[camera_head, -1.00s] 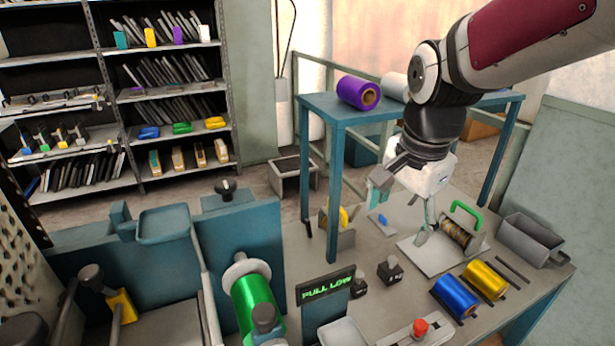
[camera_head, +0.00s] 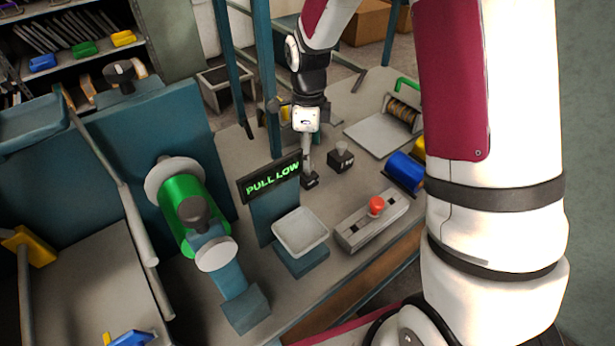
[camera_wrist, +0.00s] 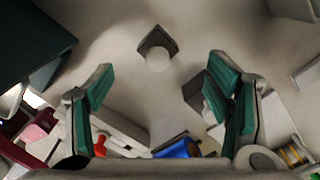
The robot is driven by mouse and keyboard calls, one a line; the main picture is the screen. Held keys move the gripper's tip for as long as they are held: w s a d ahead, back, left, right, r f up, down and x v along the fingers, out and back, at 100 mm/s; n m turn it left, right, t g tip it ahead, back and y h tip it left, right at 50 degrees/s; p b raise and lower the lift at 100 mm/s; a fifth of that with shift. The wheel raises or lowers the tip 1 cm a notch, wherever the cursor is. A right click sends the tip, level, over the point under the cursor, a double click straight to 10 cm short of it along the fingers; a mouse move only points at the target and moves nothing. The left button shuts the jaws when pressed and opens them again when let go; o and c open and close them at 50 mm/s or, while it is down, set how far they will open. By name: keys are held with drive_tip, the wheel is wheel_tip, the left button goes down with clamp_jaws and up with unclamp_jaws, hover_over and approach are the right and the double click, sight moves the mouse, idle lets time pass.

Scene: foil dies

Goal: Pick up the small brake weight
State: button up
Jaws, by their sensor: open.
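The small brake weight (camera_head: 310,181) is a dark block with a pale round knob. It stands on the grey bench right of the lit sign. My gripper (camera_head: 307,160) points down just above it, its fingers close to the knob. In the wrist view the small weight (camera_wrist: 150,38) shows from above, ahead of the open, teal-padded fingers (camera_wrist: 160,88) and roughly centred between them. Nothing is held. A larger dark weight (camera_head: 341,160) stands beside it to the right; in the wrist view it is partly hidden by the right finger.
The "PULL LOW" sign (camera_head: 270,178) stands close left of my gripper. A pale tray (camera_head: 300,232) and a panel with a red knob (camera_head: 376,204) are in front. A blue roll (camera_head: 405,172) lies to the right. A green roll (camera_head: 181,203) is mounted at left.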

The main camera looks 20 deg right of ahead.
sight(308, 174)
drive_tip(key=shift+s+f+b, duration=0.15)
drive_tip(key=shift+f+b, duration=0.25)
drive_tip(key=shift+f, duration=3.4)
drive_tip(key=c, duration=1.6)
clamp_jaws()
drive_tip(key=shift+r, duration=0.2)
